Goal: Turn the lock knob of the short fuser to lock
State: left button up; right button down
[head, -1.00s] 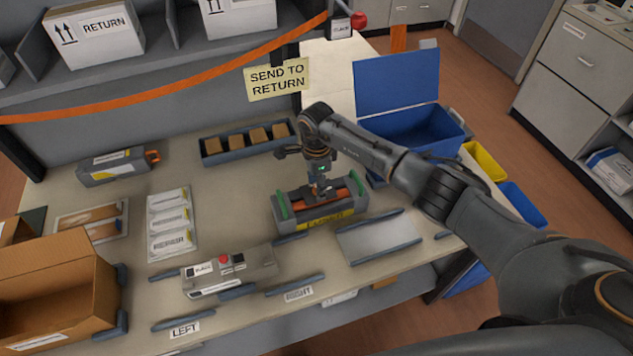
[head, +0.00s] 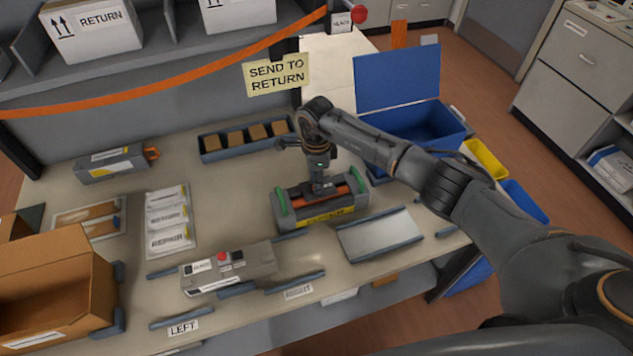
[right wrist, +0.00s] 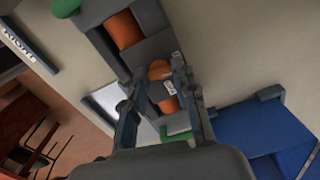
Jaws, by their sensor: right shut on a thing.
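The fuser (head: 345,201) is a short grey unit with green end handles, an orange roller and a yellow label, lying on the bench right of centre. My right gripper (head: 319,187) points down onto its middle. In the right wrist view an orange knob with a small white label (right wrist: 168,88) sits between the fingers of the right gripper (right wrist: 160,95), which is shut on it. The lock marks and the exact knob angle are too small or hidden to read. My left gripper is not in view.
A grey device with a red button (head: 230,268) lies in front left, a grey cartridge (head: 112,164) at back left. A tray of brown blocks (head: 205,154) stands behind the fuser. A blue bin (head: 440,128) is close on the right, an empty metal plate (head: 380,235) in front.

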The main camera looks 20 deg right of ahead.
jog(key=m+b, duration=0.2)
jog(key=m, duration=0.1)
jog(key=shift+f+m, duration=0.15)
jog(key=shift+m, duration=0.15)
jog(key=m+b, duration=0.2)
jog(key=m, duration=0.2)
jog(key=shift+m, duration=0.3)
jog(key=m+b, duration=0.1)
jog(key=m, duration=0.3)
jog(key=shift+b, duration=0.35)
jog(key=shift+m+b, duration=0.4)
jog(key=shift+m, duration=1.5)
jog(key=c, duration=1)
grip_release()
jog(key=shift+c, duration=0.2)
notch_tip(320, 180, up, 12)
